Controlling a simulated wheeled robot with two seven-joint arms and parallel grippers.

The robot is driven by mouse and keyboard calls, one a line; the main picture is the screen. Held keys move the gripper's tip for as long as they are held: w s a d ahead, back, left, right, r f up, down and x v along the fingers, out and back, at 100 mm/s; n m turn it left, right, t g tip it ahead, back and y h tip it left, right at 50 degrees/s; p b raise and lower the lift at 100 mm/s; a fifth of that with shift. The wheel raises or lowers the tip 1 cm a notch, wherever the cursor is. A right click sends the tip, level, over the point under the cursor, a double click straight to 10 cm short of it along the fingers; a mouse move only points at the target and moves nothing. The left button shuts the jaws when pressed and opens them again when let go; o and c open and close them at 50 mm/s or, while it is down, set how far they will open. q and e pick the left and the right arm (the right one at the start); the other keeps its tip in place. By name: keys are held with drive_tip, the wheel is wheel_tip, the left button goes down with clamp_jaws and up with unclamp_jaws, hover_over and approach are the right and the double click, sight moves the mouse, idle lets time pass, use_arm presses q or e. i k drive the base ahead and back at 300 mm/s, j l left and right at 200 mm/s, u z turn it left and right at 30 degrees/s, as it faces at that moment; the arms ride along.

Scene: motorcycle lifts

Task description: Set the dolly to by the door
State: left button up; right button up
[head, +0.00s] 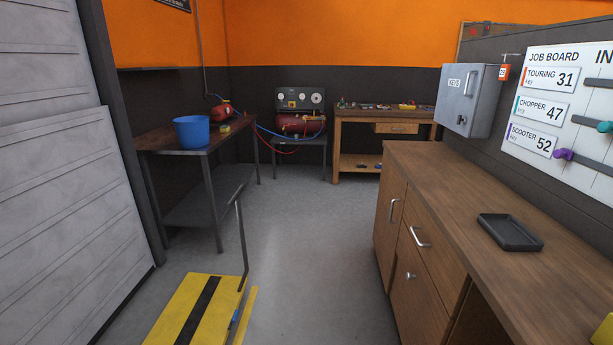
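A low yellow platform with a black stripe (207,308) shows at the bottom left of centre, cut off by the lower edge. A thin dark upright bar (241,240) rises at its far right corner. It may be the dolly, but I cannot tell it from a lift. A blue bit shows at its right side, beside a yellow strip (246,315). A large pale panelled door (60,190) fills the left side, apart from the platform. Neither of my grippers is in view.
A metal table (160,141) with a blue bucket (192,131) stands beyond the door. A compressor (301,122) and a wooden bench (350,118) stand at the back. A wooden counter (450,190) with a black tray (509,232) lines the right. The grey floor (310,230) between is clear.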

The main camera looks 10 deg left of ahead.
sight(201, 312)
drive_tip(key=i+u, duration=0.1)
drive_tip(key=i, duration=1.6)
drive_tip(key=i+l+u, duration=0.1)
drive_tip(key=i, duration=1.6)
drive_tip(key=i+u, duration=0.1)
drive_tip(key=i, duration=0.4)
drive_tip(key=i+l+u, duration=0.15)
drive_tip(key=i, duration=0.35)
drive_tip(key=i+l+u, duration=0.1)
drive_tip(key=i, duration=0.4)
drive_tip(key=i+u, duration=0.25)
drive_tip(key=u, duration=0.2)
drive_tip(key=i+l+u, duration=0.1)
drive_tip(key=i+u, duration=0.15)
drive_tip(key=u, duration=0.25)
drive_tip(key=i+l+u, duration=0.15)
drive_tip(key=u, duration=0.3)
drive_tip(key=i+l+u, duration=0.25)
drive_tip(key=u, duration=0.25)
drive_tip(key=i+l+u, duration=0.1)
drive_tip(key=l+u, duration=0.2)
drive_tip(key=u, duration=0.15)
